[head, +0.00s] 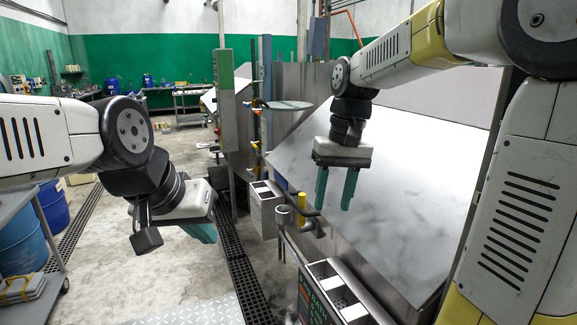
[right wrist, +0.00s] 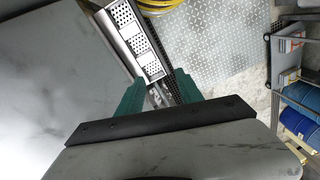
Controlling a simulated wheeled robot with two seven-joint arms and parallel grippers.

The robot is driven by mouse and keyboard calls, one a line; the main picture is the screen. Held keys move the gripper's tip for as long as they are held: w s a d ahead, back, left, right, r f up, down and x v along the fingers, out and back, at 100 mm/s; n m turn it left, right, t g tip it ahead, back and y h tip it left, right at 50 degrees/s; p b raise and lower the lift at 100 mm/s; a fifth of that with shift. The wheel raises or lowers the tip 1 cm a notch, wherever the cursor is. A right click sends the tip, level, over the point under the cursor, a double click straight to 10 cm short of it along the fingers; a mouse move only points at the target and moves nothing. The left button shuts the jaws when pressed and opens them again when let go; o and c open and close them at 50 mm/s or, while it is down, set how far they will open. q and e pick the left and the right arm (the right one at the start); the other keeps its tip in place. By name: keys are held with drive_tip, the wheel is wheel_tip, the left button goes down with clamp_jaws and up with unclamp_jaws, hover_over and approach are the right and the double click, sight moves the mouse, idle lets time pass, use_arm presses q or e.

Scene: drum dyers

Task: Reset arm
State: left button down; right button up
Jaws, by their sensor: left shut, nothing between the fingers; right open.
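My left gripper (head: 203,233) hangs at the left in the head view, over the concrete floor. Its green fingers are together and hold nothing. My right gripper (head: 335,188) points down in front of the large grey slanted metal panel (head: 415,190) in the head view. Its two green fingers are apart with nothing between them. In the right wrist view the open fingers (right wrist: 160,95) show beyond the dark gripper edge, with the metal panel to their left.
A control box with buttons (head: 318,300) and a perforated metal tray (right wrist: 138,40) stand below the panel. Blue drums (head: 22,240) and a cart are at the left. A floor grate (head: 245,285) runs along the machine. The floor in the middle is clear.

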drive_tip(key=s+d+t, duration=0.2)
drive_tip(key=s+t, duration=0.1)
drive_tip(key=s, duration=0.3)
drive_tip(key=s+d+m+t, duration=0.1)
drive_tip(key=s+d+t, duration=0.1)
drive_tip(key=s, duration=0.4)
drive_tip(key=shift+d+f+t+y, duration=0.15)
drive_tip(key=shift+d+t+y, duration=0.1)
drive_tip(key=shift+t+y, duration=0.25)
drive_tip(key=shift+s, duration=0.1)
